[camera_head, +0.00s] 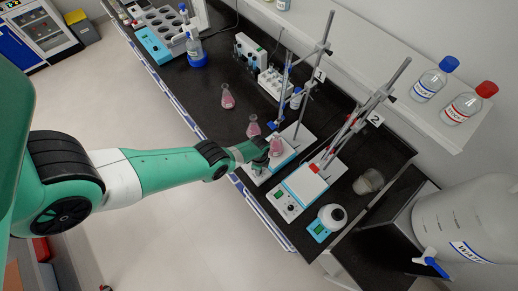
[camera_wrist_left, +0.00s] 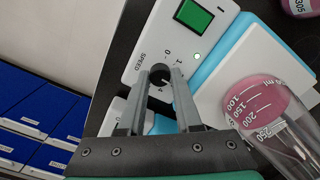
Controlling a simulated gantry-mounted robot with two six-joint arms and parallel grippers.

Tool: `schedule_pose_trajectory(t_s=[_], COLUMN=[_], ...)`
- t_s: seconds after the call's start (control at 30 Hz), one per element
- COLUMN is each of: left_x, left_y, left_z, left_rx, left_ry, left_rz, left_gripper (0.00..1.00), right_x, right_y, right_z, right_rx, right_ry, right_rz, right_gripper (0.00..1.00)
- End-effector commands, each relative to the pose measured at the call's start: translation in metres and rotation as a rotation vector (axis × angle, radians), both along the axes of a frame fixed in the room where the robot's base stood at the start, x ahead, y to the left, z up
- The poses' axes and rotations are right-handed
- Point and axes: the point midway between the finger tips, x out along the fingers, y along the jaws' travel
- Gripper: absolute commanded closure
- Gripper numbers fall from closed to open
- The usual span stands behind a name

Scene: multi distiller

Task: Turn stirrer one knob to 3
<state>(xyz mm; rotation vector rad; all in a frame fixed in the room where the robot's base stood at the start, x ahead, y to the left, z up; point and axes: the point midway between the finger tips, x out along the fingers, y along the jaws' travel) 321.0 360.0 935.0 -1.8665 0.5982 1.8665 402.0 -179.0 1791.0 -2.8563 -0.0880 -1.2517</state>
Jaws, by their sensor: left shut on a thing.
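Stirrer one (camera_head: 284,158), under the stand tagged 1, is a white and blue plate unit at the bench's front edge. The pointer's exact reading is unclear. In the head view my left gripper (camera_head: 258,164) hides the knob. My right gripper is not in view.
A flask with pink liquid (camera_wrist_left: 263,105) stands on the stirrer plate, close to my gripper's right finger. More pink flasks (camera_head: 227,97) stand on the bench to the left.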

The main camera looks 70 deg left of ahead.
Motion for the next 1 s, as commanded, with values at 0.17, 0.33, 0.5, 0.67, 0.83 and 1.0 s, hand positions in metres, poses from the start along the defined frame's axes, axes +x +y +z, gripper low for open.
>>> schedule_pose_trajectory(t_s=[0.17,0.33,0.5,0.67,0.83,1.0], left_x=[-0.0001,-0.0001,-0.0001,-0.0001,-0.0002,-0.0001], left_y=[0.0000,0.0001,0.0000,0.0000,0.0001,0.0001], left_z=[-0.0003,-0.0003,-0.0003,-0.0003,-0.0003,-0.0003], left_rx=[0.000,0.000,0.000,0.000,0.000,0.000], left_ry=[0.000,0.000,0.000,0.000,0.000,0.000], left_rz=[-0.137,-0.237,-0.301,-0.329,-0.337,-0.336], left_gripper=[1.00,1.00,1.00,1.00,1.00,1.00], right_x=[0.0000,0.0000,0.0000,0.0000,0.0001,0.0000], right_y=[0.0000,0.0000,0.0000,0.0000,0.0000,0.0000], right_z=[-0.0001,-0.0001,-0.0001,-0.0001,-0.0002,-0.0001], right_rx=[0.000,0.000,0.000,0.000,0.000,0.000], right_ry=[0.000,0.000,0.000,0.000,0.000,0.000], right_rz=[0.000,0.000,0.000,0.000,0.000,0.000], right_gripper=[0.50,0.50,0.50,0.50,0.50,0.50])
